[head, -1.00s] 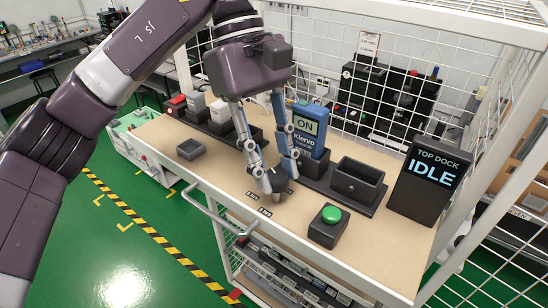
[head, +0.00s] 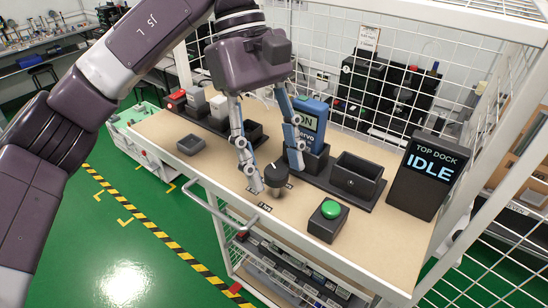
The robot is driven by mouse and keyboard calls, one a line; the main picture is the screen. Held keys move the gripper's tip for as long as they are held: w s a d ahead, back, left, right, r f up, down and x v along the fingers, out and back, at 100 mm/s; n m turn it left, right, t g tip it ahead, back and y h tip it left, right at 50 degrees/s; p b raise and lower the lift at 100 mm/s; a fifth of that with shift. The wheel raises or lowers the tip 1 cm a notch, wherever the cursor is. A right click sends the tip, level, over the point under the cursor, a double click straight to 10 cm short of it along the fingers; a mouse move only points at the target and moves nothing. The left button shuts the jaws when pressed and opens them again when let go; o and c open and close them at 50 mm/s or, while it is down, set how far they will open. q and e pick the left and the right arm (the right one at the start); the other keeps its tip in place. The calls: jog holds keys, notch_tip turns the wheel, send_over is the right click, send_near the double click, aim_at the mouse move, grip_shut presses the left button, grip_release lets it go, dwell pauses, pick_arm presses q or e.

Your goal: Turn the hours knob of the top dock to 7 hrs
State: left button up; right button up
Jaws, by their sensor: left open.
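The hours knob (head: 276,177) is a dark round knob on the beige top shelf, with a pale mark on its top. Small dark labels lie around it, one of them in front (head: 265,207); I cannot read them. My left gripper (head: 277,177) is open above the knob, one finger on its left and the other behind it to the right. I see no clear contact between fingers and knob. The top dock's display (head: 432,165) reads "TOP DOCK IDLE". A blue handheld tester (head: 310,118) stands upright in the dock, partly hidden by a finger.
A green button on a black box (head: 328,223) sits right of the knob. An empty black dock slot (head: 357,177) is behind it. White wire mesh and posts enclose the cart's back and right.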

pick_arm(q)
jog(key=shift+w+r, duration=0.1)
jog(key=shift+r, duration=0.1)
jog(key=v, duration=1.1)
jog(key=shift+r, duration=0.25)
jog(key=shift+w+a, duration=0.1)
jog(key=shift+a, duration=0.05)
